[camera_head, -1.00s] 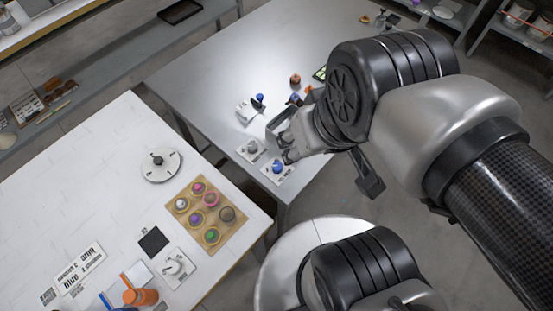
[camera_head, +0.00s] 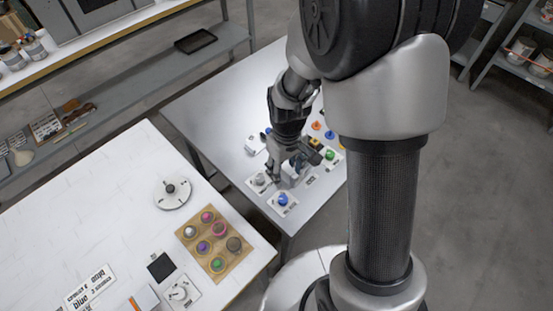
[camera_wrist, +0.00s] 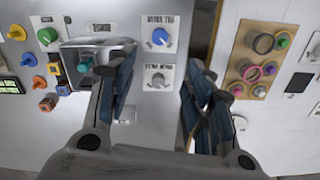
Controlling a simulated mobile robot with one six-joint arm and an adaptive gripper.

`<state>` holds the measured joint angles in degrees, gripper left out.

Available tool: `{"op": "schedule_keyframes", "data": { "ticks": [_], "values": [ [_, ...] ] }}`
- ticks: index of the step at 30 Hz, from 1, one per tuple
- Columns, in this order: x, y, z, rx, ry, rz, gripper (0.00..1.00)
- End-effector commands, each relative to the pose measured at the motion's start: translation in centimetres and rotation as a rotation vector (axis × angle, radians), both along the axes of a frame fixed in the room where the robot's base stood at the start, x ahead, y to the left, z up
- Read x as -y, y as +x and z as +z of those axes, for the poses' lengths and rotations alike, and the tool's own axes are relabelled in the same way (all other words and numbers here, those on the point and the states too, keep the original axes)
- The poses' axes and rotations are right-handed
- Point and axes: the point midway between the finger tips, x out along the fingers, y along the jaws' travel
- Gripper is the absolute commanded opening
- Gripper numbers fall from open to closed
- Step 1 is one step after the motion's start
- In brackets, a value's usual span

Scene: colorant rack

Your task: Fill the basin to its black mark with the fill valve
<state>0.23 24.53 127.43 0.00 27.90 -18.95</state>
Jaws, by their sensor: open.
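The blue valve knob (camera_head: 282,200) sits on a white labelled plate at the near edge of the grey table. It also shows in the wrist view (camera_wrist: 160,37), beyond my fingertips. A grey knob (camera_head: 260,180) on a similar plate is beside it; in the wrist view this grey knob (camera_wrist: 157,77) lies between my fingers. My gripper (camera_head: 284,175) is open and empty over the table, close to the grey knob. In the wrist view, a grey glossy box that looks like the basin (camera_wrist: 70,48) is partly behind my left finger. I cannot make out its black mark or water level.
Coloured knobs and buttons (camera_head: 330,154) stand farther right on the grey table, partly behind my arm. The white table (camera_head: 120,200) at left carries a wooden tray of paint pots (camera_head: 237,262) and a round dial (camera_head: 172,191). A gap separates the tables.

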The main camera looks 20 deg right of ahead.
Motion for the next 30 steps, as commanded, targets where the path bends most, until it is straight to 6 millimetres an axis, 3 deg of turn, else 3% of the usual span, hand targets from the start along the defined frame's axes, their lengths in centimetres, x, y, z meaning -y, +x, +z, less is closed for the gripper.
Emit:
{"op": "schedule_keyframes", "data": {
  "ticks": [8, 24, 30],
  "values": [
    [0.0, -0.1, -3.7, -0.006, 0.000, 0.002, 0.48],
    [0.0, -0.1, -15.0, -0.004, 0.000, 0.001, 0.48],
    [0.0, 0.0, -17.1, -0.002, -0.001, 0.001, 0.48]
  ]
}}
